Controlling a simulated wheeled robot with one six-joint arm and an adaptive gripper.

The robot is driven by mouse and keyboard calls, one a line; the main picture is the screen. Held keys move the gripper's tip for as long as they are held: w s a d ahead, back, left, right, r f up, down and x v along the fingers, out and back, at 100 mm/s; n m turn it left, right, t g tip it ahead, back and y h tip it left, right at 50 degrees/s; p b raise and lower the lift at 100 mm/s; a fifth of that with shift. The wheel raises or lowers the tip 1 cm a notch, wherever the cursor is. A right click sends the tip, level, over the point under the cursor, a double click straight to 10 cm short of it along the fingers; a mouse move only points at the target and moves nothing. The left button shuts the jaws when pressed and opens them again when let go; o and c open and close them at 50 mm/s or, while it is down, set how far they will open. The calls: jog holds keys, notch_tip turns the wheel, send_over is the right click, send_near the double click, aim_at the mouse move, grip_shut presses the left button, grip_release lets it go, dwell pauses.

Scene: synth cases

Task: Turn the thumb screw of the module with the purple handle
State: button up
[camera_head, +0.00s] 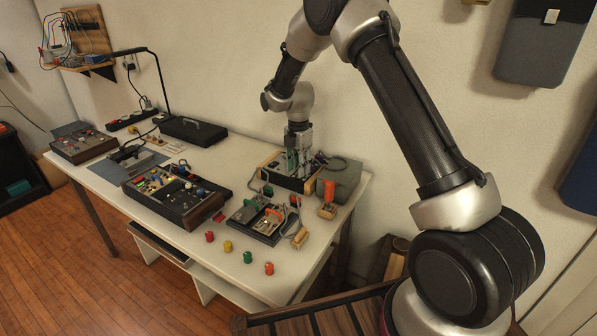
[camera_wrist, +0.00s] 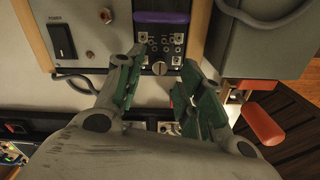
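The module with the purple handle (camera_wrist: 161,18) sits in a wooden-sided rack box (camera_wrist: 75,12) at the top of the wrist view. Its dark panel carries several small sockets. A round slotted thumb screw (camera_wrist: 159,68) shows at the module's lower edge. My gripper (camera_wrist: 160,72) is open, with one green-padded finger on each side of the screw. A gap shows between each pad and the screw, and nothing is held. In the head view, my gripper (camera_head: 298,158) hangs over the rack box (camera_head: 283,178) at the table's right end and hides most of the module.
A grey box (camera_head: 342,178) stands right of the rack, with a cable near it. A dark tray (camera_head: 250,224) with handled parts and several coloured knobs lie in front.

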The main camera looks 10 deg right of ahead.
jog(key=shift+f, duration=1.1)
grip_shut()
